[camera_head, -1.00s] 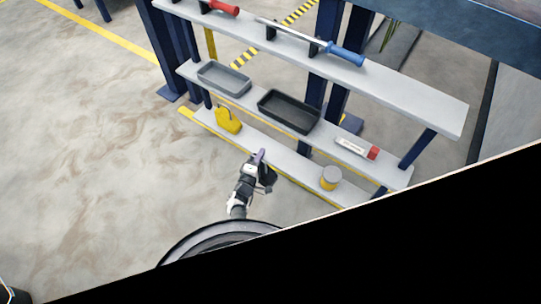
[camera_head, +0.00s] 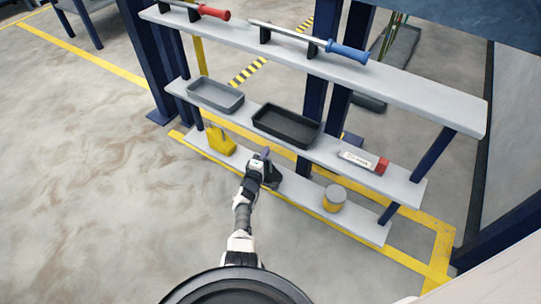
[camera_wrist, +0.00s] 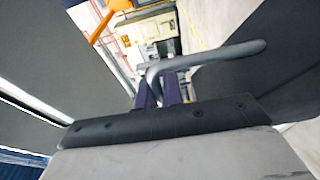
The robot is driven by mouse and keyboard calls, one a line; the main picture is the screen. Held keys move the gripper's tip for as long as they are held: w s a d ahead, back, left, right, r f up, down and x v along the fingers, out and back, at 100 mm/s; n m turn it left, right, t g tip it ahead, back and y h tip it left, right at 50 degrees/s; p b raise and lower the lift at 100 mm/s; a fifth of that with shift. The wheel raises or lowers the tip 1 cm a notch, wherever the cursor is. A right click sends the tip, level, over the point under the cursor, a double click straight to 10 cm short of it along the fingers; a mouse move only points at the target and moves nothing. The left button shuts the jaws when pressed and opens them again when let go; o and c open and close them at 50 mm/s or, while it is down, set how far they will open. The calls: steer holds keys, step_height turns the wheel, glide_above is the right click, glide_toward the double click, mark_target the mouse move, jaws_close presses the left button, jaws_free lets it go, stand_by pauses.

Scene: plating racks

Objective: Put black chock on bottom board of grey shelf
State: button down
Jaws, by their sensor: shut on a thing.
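The grey shelf (camera_head: 398,84) has three boards, and its bottom board (camera_head: 303,195) is long, narrow and close to the floor. My gripper (camera_head: 264,160) is at the middle of the bottom board in the head view, between a yellow chock and a can. It is shut on the black chock (camera_head: 274,180), which is partly hidden by my gripper. In the wrist view, a grey bent handle (camera_wrist: 215,56) passes at the purple fingertips (camera_wrist: 158,94). I cannot tell whether the chock touches the board.
The yellow chock (camera_head: 220,141) stands left on the bottom board and the can (camera_head: 334,198) stands right. The middle board above holds a grey tray (camera_head: 215,96), a black tray (camera_head: 287,126) and a red-and-white box (camera_head: 363,160). Tools with red (camera_head: 214,13) and blue (camera_head: 347,51) handles lie on top.

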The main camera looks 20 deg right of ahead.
mark_target(267, 169)
steer(key=w+d+f+b, duration=0.3)
steer(key=w+d+b, duration=0.1)
steer(key=b, duration=0.4)
steer(key=shift+w+f, duration=0.15)
steer(key=shift+w, duration=0.25)
steer(key=shift+f, duration=0.2)
steer(key=c, duration=1.5)
jaws_free()
steer(key=shift+a, duration=0.1)
steer(key=shift+r, duration=0.1)
steer(key=p+v, duration=0.6)
steer(key=shift+s+a+r, duration=0.1)
steer(key=shift+s+r, duration=0.1)
steer(key=shift+s+a+f+p, duration=0.2)
steer(key=shift+s+a+p, duration=0.15)
steer(key=shift+s, duration=0.1)
